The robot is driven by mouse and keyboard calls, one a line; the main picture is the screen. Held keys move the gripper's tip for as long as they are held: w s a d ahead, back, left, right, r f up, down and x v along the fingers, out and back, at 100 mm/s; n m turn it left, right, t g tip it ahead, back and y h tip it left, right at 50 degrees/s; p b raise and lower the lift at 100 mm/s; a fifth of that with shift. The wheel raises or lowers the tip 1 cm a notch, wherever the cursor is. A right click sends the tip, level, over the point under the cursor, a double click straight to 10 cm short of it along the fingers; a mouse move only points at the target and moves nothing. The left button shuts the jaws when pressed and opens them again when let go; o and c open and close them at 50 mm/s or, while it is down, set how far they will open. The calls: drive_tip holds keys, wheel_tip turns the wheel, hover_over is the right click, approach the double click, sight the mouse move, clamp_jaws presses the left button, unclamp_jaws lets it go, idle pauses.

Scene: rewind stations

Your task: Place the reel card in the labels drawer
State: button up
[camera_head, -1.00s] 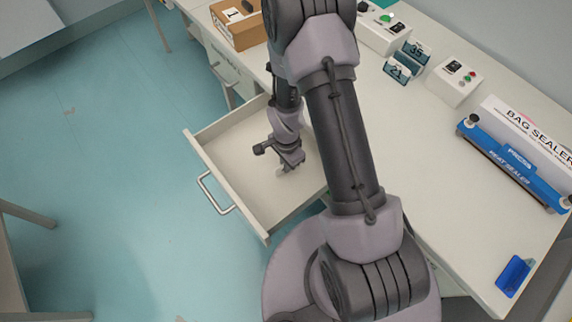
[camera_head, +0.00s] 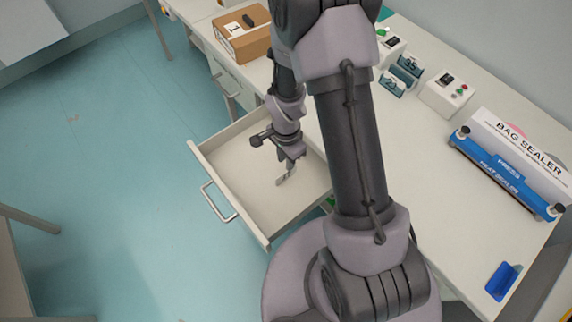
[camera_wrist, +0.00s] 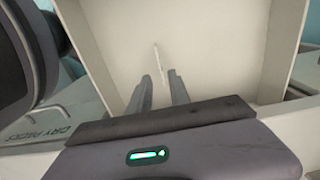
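An open drawer (camera_head: 233,155) with a silver handle sticks out from the bench; I cannot read a label on its front. My gripper (camera_head: 287,174) points down inside the drawer's outline, above its pale floor. In the wrist view, the two grey fingers (camera_wrist: 160,82) stand apart with a gap between them. A thin pale sliver (camera_wrist: 157,60), likely the reel card seen nearly edge-on, shows between and beyond the fingertips, with space on both sides. I cannot tell whether it rests on the drawer floor (camera_wrist: 215,55). In the head view it is not clearly separable from the fingers.
A cardboard box (camera_head: 243,38) marked 1 stands on the bench. Numbered card holders (camera_head: 405,72), a button box (camera_head: 447,95), a blue bag sealer (camera_head: 505,170) and a blue holder (camera_head: 502,281) are on the right. The drawer walls surround my gripper.

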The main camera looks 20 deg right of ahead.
wheel_tip(320, 180, up, 19)
drive_tip(key=a+n+t, duration=0.2)
drive_tip(key=n, duration=0.1)
drive_tip(key=s+a+r+n+t+y, duration=0.1)
drive_tip(key=s+a+r+n+t, duration=0.1)
drive_tip(key=s+r, duration=0.5)
drive_tip(key=s+a+r+n+t+y, duration=0.1)
drive_tip(key=s+a+r+n, duration=0.1)
drive_tip(key=s+r+n, duration=0.3)
wheel_tip(320, 180, up, 3)
drive_tip(key=shift+s+r+t, duration=0.2)
drive_tip(key=shift+s+t, duration=0.2)
drive_tip(key=shift+s, duration=0.45)
